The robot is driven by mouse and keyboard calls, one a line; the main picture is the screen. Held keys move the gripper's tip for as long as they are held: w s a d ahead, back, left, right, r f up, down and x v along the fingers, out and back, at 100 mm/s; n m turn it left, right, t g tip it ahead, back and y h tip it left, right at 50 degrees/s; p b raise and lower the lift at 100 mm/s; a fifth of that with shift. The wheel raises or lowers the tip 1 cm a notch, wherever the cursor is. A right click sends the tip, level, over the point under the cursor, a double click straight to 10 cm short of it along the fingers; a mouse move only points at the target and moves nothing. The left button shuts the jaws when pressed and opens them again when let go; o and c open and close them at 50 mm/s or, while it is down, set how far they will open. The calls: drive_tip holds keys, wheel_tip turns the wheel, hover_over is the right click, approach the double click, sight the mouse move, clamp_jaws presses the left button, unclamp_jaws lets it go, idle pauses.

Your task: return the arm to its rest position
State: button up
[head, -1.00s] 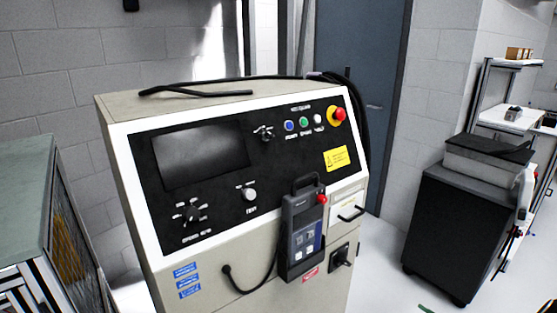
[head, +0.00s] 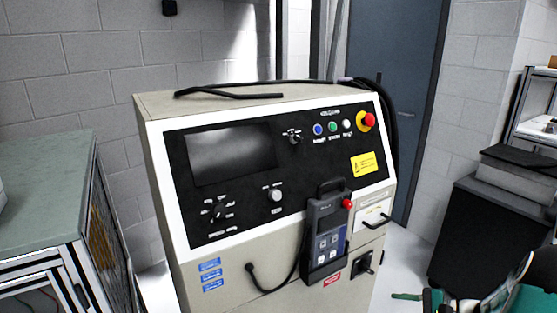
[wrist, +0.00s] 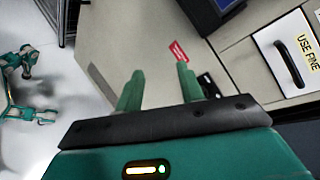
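My gripper (wrist: 158,90) shows in the wrist view with two green fingers standing apart and nothing between them. It is open and empty, in front of the lower face of the beige control cabinet (wrist: 130,45). In the head view the cabinet (head: 225,275) stands in the middle, with a dark screen, knobs, buttons and a red stop button. A grey handheld pendant (head: 326,235) hangs on its front. A green and black part of my arm shows at the lower right of the head view; the gripper fingers cannot be made out there.
A green-topped bench (head: 45,190) stands at the left. A black cabinet (head: 480,230) with grey cases on top stands at the right. A blue door (head: 390,60) is behind. Pale floor is open between the control cabinet and the black one.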

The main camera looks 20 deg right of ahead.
drive_tip(key=a+r+n+g+h, duration=0.1)
drive_tip(key=a+r+n+g, duration=0.25)
drive_tip(key=a, duration=0.35)
drive_tip(key=s+a+r+n+g+h, duration=0.1)
drive_tip(key=a+r+n+g+h, duration=0.1)
drive_tip(key=a+r, duration=0.4)
drive_tip(key=a+r+n+g+h, duration=0.1)
drive_tip(key=a+r+n+g, duration=0.15)
drive_tip(key=a, duration=0.55)
drive_tip(key=s+a+r+n+t+h, duration=0.3)
drive_tip(key=s+a+r+n+h, duration=0.2)
drive_tip(key=s+a+r+n, duration=0.3)
drive_tip(key=shift+s+a+r+n+t+h, duration=0.35)
drive_tip(key=shift+s+a+r, duration=0.45)
drive_tip(key=shift+s+a, duration=0.5)
drive_tip(key=shift+s+d, duration=0.1)
drive_tip(key=shift+s, duration=0.05)
